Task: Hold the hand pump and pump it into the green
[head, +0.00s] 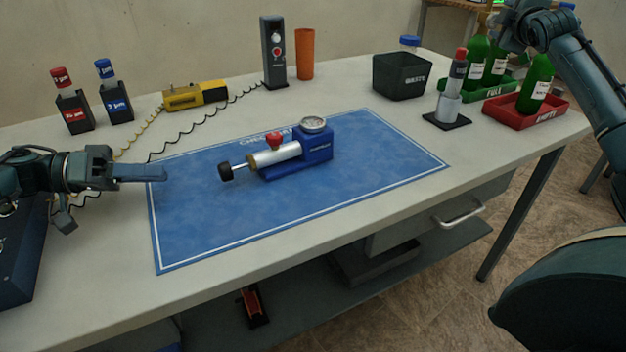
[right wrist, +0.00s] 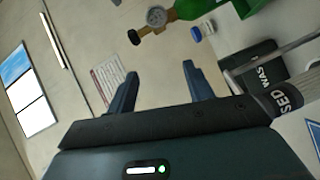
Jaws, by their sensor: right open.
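The hand pump (head: 296,155) lies on the blue mat (head: 210,235). It has a blue body, a round gauge (head: 314,124) on top, a red knob (head: 274,140), a silver barrel, and a black handle (head: 226,172) pointing left on a thin rod. The gauge's needle and green zone are too small to read. My left gripper (head: 160,172) is at the mat's left edge, left of the handle and apart from it. I see its fingers side-on and cannot tell their gap. My right gripper (right wrist: 160,70) is open and empty, high at the back right, far from the pump.
A yellow device (head: 195,96), a grey meter (head: 274,55) and an orange cup (head: 305,55) stand behind the mat. A black bin (head: 400,78), a grey holder (head: 447,110) and green bottles in a red tray (head: 520,115) and a green tray are at right. The mat's front is clear.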

